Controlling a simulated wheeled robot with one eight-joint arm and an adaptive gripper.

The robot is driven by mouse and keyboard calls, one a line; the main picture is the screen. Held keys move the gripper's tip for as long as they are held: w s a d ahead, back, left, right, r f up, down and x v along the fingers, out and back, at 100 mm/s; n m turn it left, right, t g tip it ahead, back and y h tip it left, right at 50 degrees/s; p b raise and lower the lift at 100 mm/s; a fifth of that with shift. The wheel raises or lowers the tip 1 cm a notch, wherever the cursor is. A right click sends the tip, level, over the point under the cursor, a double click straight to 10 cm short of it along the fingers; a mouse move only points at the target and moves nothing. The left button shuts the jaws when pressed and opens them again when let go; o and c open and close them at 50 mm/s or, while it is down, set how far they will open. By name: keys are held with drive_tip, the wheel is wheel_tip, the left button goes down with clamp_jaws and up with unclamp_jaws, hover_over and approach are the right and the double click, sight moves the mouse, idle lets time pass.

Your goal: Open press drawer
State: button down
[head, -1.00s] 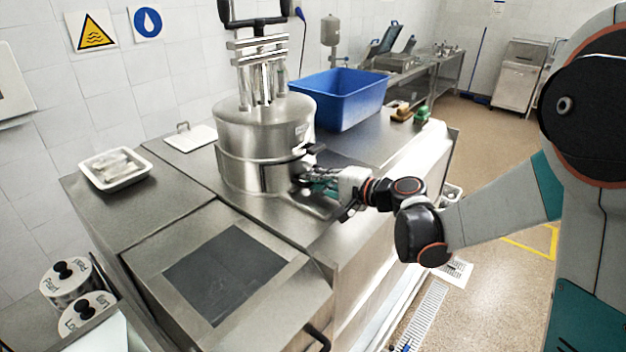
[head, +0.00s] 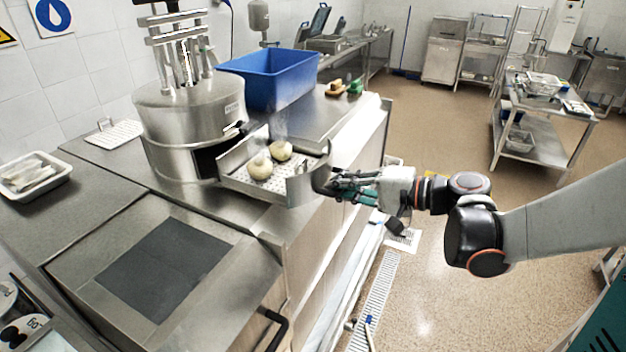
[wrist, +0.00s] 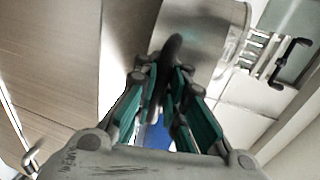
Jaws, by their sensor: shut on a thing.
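The steel press (head: 190,125) stands on the counter, a round drum with upright rods on top. Its drawer (head: 262,192) is pulled out to the right, and a dark opening shows in the drum behind it. Two pale round lumps (head: 260,167) lie on the perforated drawer floor. My gripper (head: 335,183) is at the drawer's outer right end, shut on the drawer handle (head: 321,179). In the wrist view the fingers (wrist: 163,85) close around the dark handle (wrist: 171,52); the steel drawer front lies just beyond.
A blue bin (head: 272,82) stands behind the press. A white tray (head: 35,172) and a perforated plate (head: 115,134) lie to the left. A dark panel (head: 160,268) is set in the near counter. The floor right of the counter is open up to a steel trolley (head: 540,125).

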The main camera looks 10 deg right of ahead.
drive_tip(key=shift+f+v, duration=0.15)
drive_tip(key=shift+v, duration=0.6)
drive_tip(key=shift+f+v, duration=0.15)
drive_tip(key=shift+v, duration=0.55)
drive_tip(key=shift+s+d, duration=0.1)
drive_tip(key=shift+d, duration=0.1)
drive_tip(key=c, duration=1.9)
unclamp_jaws()
drive_tip(key=shift+d, duration=0.1)
drive_tip(key=shift+c, duration=0.2)
drive_tip(key=v, duration=1.2)
drive_tip(key=shift+s, duration=0.15)
drive_tip(key=shift+d, duration=0.1)
